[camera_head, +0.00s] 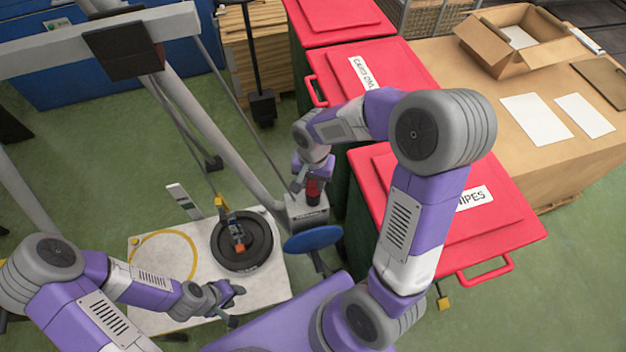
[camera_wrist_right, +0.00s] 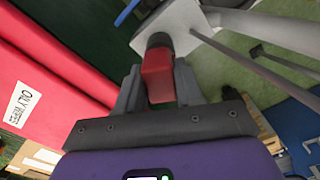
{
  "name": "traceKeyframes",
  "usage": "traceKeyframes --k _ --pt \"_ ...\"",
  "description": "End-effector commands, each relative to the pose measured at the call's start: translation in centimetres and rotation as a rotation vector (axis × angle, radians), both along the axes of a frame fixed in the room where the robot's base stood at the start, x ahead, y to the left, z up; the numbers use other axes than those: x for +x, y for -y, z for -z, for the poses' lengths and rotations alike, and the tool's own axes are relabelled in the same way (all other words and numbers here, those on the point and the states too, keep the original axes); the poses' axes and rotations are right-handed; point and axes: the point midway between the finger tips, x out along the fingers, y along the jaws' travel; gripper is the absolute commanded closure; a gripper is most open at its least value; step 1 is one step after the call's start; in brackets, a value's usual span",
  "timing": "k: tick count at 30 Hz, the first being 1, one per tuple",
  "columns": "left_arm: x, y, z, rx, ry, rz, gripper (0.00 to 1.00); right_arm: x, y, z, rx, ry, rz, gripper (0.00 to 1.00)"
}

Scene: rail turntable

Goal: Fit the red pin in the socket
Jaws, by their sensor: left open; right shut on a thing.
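The red pin (camera_head: 314,188) is between the fingers of my right gripper (camera_head: 307,187), which is shut on it. It also shows in the right wrist view (camera_wrist_right: 157,75) as a red block with a dark round end pointing away from the gripper. That dark end is over or at a pale grey box (camera_head: 308,216); I cannot tell whether it is in an opening. The socket is not clearly visible. My left gripper (camera_head: 235,305) is open and empty over the front of the pale table, apart from the pin.
A blue disc (camera_head: 313,239) stands beside the grey box. Red-lidded bins (camera_head: 505,225) stand close to my right arm. A slanted grey beam (camera_head: 205,120) rises behind the table.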

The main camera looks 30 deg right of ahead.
Motion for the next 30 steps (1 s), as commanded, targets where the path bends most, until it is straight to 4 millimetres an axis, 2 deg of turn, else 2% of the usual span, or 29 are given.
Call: traceKeyframes --k 12,13,18,26,30 --pt "0.0 0.0 1.0 0.0 0.0 0.0 0.57 0.0 0.0 1.1 0.0 0.0 0.0 1.0" --pt "0.0 0.0 0.9 0.0 0.0 0.0 0.57 0.0 0.0 1.0 0.0 0.0 0.0 0.59" --pt "0.0 0.0 0.9 0.0 0.0 0.0 0.57 0.0 0.0 1.0 0.001 0.001 0.0 0.34" --pt "0.0 0.0 0.9 0.0 0.0 0.0 0.57 0.0 0.0 1.0 0.0 0.0 0.0 0.34" --pt "0.0 0.0 0.7 0.0 0.0 0.0 0.57 0.1 0.0 -0.2 0.001 0.004 0.0 0.34"
